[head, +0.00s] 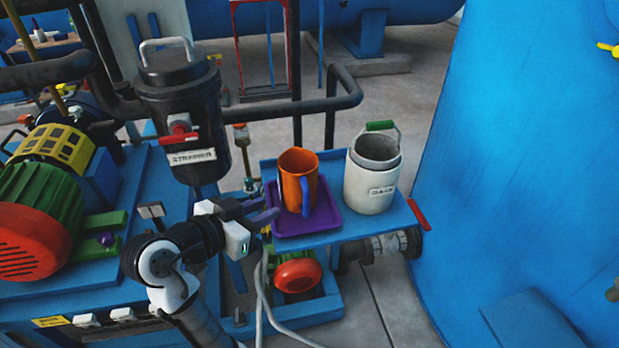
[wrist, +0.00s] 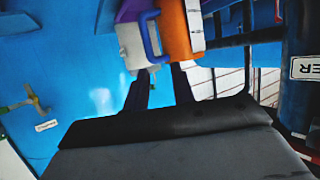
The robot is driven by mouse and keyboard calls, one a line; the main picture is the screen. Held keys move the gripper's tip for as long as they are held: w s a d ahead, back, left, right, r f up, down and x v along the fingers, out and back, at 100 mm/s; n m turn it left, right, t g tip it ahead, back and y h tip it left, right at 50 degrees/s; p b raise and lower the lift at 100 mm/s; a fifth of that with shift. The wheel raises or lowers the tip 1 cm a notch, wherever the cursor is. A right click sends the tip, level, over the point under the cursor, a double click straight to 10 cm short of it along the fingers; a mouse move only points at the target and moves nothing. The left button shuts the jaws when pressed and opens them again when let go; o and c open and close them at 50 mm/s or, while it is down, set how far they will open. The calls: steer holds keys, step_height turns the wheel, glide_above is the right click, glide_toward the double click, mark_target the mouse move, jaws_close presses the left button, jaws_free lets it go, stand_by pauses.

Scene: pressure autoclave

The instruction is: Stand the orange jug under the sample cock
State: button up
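The orange jug (head: 291,181) stands upright on a purple tray (head: 325,220), with its blue handle toward the front right. My gripper (head: 265,209) is just left of the jug at tray height, with its fingers pointing toward it. In the wrist view the jug (wrist: 174,28) is at the top, beyond the two dark, parted fingers (wrist: 160,80). Nothing shows between the fingers; the jug looks apart from them. A small cock-like fitting (head: 250,184) hangs below the strainer, left of the tray; I cannot tell for certain that it is the sample cock.
A white pot (head: 369,190) with a green-gripped handle stands right of the jug on the blue shelf (head: 385,226). The black strainer (head: 183,110) rises behind my arm. A dark pipe (head: 300,104) runs behind the shelf. A large blue vessel (head: 520,170) fills the right side.

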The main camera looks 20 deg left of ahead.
mark_target(304, 204)
steer(key=shift+m+g+h, duration=0.3)
steer(key=shift+g, duration=0.2)
steer(key=x, duration=0.2)
steer(key=p+x, duration=0.1)
steer(key=x, duration=0.2)
steer(key=d+x, duration=0.1)
steer(key=x, duration=0.2)
steer(key=shift+s+f, duration=0.3)
steer(key=shift+s, duration=0.05)
steer(key=p+x, duration=0.2)
steer(key=x, duration=0.3)
steer(key=shift+w+d+p, duration=0.15)
steer(key=shift+d+p, duration=0.1)
steer(key=shift+p, duration=0.15)
steer(key=shift+w+f, duration=0.15)
steer(key=shift+w, duration=0.05)
jaws_close()
